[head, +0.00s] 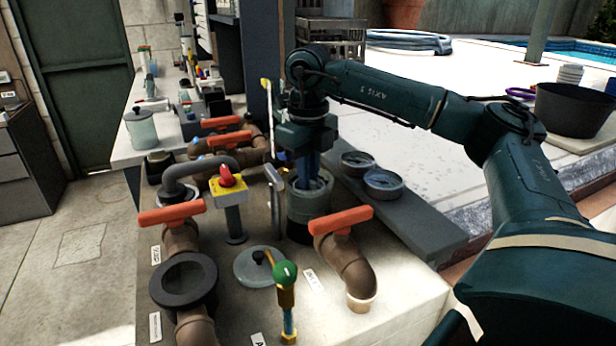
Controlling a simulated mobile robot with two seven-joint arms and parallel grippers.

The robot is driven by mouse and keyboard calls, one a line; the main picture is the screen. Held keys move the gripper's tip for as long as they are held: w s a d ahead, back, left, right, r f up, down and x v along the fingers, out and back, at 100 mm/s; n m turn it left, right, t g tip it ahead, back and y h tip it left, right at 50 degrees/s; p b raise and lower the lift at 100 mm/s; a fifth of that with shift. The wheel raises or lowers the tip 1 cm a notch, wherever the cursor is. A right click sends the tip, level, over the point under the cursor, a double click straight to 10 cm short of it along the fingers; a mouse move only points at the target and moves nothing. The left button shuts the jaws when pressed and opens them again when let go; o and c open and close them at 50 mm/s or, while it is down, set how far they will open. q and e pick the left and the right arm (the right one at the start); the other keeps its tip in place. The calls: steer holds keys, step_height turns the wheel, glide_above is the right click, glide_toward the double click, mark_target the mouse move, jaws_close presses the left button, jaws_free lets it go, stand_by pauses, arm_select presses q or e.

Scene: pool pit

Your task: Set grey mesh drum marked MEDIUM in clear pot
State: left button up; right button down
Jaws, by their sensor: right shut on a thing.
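My right gripper (308,168) points straight down, its blue fingers reaching into the mouth of a grey-green, see-through pot (309,208) among the pipes. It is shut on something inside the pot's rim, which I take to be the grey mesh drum. The drum is mostly hidden by the fingers and the pot wall, and no MEDIUM mark can be read. I cannot tell whether the drum touches the pot's floor. The pot stands upright on a dark base. My left gripper is not in view.
Brown pipes with orange handles (342,220) stand close around the pot. A pale round lid (259,266) lies in front of it, beside a green-knobbed valve (285,273). Two round gauges (383,182) sit on the grey ledge to the right. A lidded jar (141,129) stands back left.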

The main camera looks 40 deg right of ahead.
steer(key=shift+f, duration=0.4)
steer(key=shift+f, duration=0.15)
steer(key=c, duration=1.5)
jaws_free()
